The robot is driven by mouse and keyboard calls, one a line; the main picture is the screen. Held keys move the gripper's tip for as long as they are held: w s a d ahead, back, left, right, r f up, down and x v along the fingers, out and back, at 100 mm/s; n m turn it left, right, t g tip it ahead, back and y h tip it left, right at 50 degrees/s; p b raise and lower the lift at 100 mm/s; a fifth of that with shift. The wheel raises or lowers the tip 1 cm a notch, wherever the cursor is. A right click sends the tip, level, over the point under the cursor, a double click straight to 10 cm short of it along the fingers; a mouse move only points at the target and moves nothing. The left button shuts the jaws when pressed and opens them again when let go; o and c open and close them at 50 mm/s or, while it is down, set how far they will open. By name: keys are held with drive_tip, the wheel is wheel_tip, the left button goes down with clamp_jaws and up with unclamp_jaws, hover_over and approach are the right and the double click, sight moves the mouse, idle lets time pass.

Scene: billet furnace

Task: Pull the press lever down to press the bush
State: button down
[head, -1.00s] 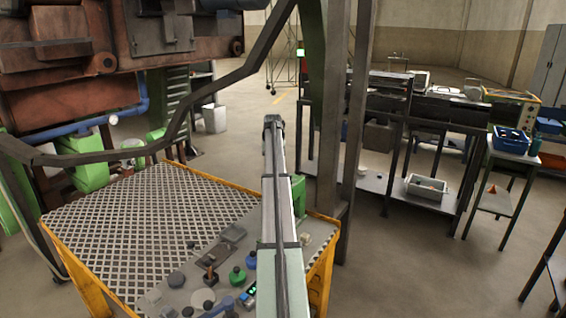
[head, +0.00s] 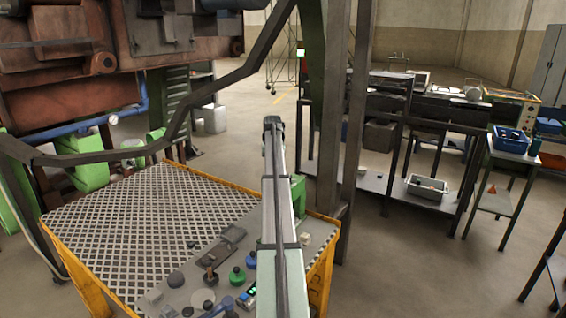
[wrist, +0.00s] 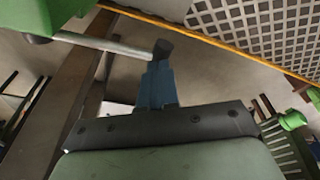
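In the wrist view, a green machine body (wrist: 20,22) fills the upper left corner, and a pale grey rod (wrist: 98,43), which looks like the press lever, runs right from it. My gripper (wrist: 163,50) has its blue fingers with dark tips together in the middle of the hand, with no gap seen. The rod's right end meets the left side of the fingers just below the tips. Whether they touch is hard to tell. In the head view, a green part (head: 299,195), likely the press, shows right of my arm, which hides most of it. My gripper and the bush are hidden there.
A yellow-edged grating table (head: 130,225) carries a panel with several knobs (head: 237,276). Dark steel posts (head: 350,130) stand behind my arm. A bent dark rail (head: 215,88) crosses at left. Workbenches with a grey bin (head: 428,187) stand at right, with open floor in front.

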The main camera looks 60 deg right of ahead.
drive_tip(key=shift+s+a+f, duration=0.1)
drive_tip(key=shift+f, duration=0.35)
idle(0.5)
drive_tip(key=w+d+v, duration=0.1)
drive_tip(key=v, duration=0.8)
drive_tip(key=shift+d+r, duration=0.35)
drive_tip(key=shift+r, duration=0.1)
idle(0.4)
drive_tip(key=shift+r, duration=0.1)
drive_tip(key=v, duration=0.4)
drive_tip(key=shift+w+d+r, duration=0.3)
drive_tip(key=shift+d+r, duration=0.05)
drive_tip(key=shift+r, duration=0.1)
idle(0.3)
